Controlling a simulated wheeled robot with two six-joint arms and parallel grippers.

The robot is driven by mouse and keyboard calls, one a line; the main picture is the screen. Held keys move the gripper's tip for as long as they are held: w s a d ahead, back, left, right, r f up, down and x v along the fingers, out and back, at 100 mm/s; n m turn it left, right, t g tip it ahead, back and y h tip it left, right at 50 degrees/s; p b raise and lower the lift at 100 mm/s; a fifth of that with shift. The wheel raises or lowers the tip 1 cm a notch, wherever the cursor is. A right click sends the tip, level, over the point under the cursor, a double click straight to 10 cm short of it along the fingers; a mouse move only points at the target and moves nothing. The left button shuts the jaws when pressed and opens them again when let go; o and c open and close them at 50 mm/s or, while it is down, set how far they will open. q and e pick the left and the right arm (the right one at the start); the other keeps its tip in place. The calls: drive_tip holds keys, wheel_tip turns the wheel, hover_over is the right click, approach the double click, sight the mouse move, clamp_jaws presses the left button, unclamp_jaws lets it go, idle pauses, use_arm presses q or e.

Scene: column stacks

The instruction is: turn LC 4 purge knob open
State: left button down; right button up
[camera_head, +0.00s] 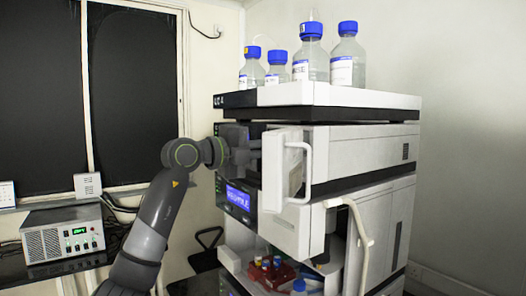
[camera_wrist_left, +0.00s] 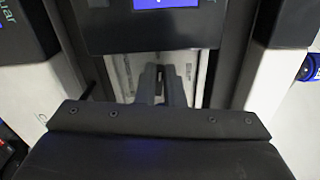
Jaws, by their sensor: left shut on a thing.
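The LC 4 stack (camera_head: 315,150) stands right of centre in the head view, with an "LC 4" label on its top tray. My left arm comes in from the left and its gripper (camera_head: 243,150) is inside the upper front bay, beside the open white door. In the left wrist view the narrow fingers of my left gripper (camera_wrist_left: 161,80) are close together, shut on a small dark thing at their tips, which fits the purge knob. The knob's shape and turn angle are hidden. My right gripper is not in view.
An open white door with a handle (camera_head: 305,165) stands just right of my gripper. Below is a lit blue display (camera_head: 238,197). Blue-capped bottles (camera_head: 312,55) stand on the top tray (camera_head: 320,95). A power-supply-like box (camera_head: 62,240) sits at the left.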

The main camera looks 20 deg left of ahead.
use_arm(q)
drive_tip(key=shift+n, duration=0.4)
drive_tip(key=c, duration=1.5)
unclamp_jaws()
drive_tip(key=shift+a, duration=0.1)
drive_tip(key=shift+c, duration=0.2)
drive_tip(key=shift+s+f, duration=0.1)
drive_tip(key=b+v, duration=0.9)
drive_tip(key=v, duration=0.8)
drive_tip(key=shift+s+a, duration=0.1)
drive_tip(key=shift+a, duration=0.05)
